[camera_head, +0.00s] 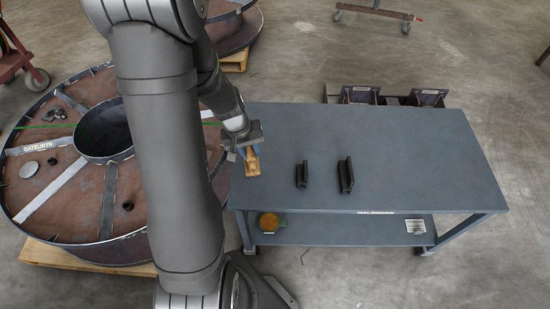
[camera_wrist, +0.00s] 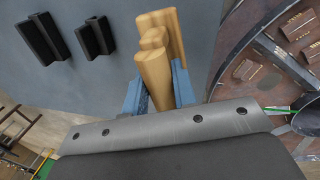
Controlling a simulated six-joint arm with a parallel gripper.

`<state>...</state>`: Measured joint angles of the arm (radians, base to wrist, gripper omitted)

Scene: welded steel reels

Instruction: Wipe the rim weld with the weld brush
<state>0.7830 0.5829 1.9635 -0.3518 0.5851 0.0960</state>
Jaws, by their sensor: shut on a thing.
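The weld brush (camera_head: 252,164), with a pale wooden body, is at the left end of the grey-blue table (camera_head: 420,150). My gripper (camera_head: 247,152) is shut on it. In the wrist view the brush (camera_wrist: 153,72) sits between the blue fingers, its wooden parts pointing away from the wrist. Its bristles are not visible, and I cannot tell whether it touches the tabletop. The large steel reel (camera_head: 50,200) lies flat left of the table, partly hidden behind my arm. It also shows at the right of the wrist view (camera_wrist: 262,45). The rim weld cannot be made out clearly.
Two dark steel profiles (camera_head: 302,174) (camera_head: 346,175) stand on the table right of my gripper. The table's right half is clear. Its lower shelf (camera_head: 340,228) holds a round orange-brown item (camera_head: 269,222). Dark bins (camera_head: 360,95) are behind the table. A second reel (camera_head: 232,32) lies at the back.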

